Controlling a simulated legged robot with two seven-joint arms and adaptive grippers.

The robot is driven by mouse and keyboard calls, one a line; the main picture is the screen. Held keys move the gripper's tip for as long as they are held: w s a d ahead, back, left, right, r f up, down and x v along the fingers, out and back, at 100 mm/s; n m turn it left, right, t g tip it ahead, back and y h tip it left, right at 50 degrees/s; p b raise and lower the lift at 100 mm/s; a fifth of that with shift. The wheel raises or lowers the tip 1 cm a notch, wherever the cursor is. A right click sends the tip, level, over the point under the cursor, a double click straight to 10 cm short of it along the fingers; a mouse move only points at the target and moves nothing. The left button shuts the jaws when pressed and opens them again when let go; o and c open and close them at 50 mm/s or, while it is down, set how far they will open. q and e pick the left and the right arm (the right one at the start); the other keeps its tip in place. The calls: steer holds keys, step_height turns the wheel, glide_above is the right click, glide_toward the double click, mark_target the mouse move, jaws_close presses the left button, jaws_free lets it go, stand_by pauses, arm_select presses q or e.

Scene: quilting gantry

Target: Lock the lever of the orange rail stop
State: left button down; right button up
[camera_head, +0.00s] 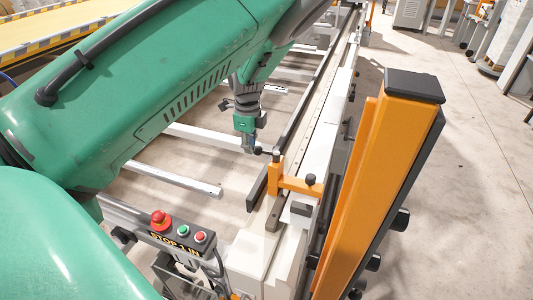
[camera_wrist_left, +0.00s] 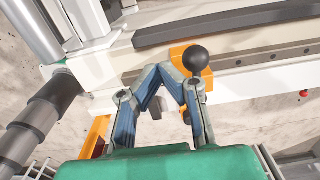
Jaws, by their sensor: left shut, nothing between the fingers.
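The orange rail stop (camera_head: 291,184) sits across the pale rail in the head view, right of and below my left gripper (camera_head: 250,147). Its lever (camera_head: 276,153) stands at the stop's upper left end, close to the fingertips. In the left wrist view, the stop's orange body (camera_wrist_left: 178,56) is partly hidden behind my left gripper (camera_wrist_left: 162,72), which is shut and empty. A black ball knob (camera_wrist_left: 195,58) shows beside the right finger; I cannot tell whether they touch. My right gripper is out of view.
A tall orange post (camera_head: 372,190) with a black cap stands right of the rail. A button box (camera_head: 180,232) with a red mushroom button is at the lower front. The long rail (camera_head: 318,105) runs away to the back. Open floor lies to the right.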

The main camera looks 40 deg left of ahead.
arm_select(q)
steer(key=shift+f, duration=0.15)
steer(key=shift+f+b, duration=0.35)
steer(key=shift+f, duration=0.9)
steer(key=shift+w+a, duration=0.1)
steer(key=shift+a, duration=0.05)
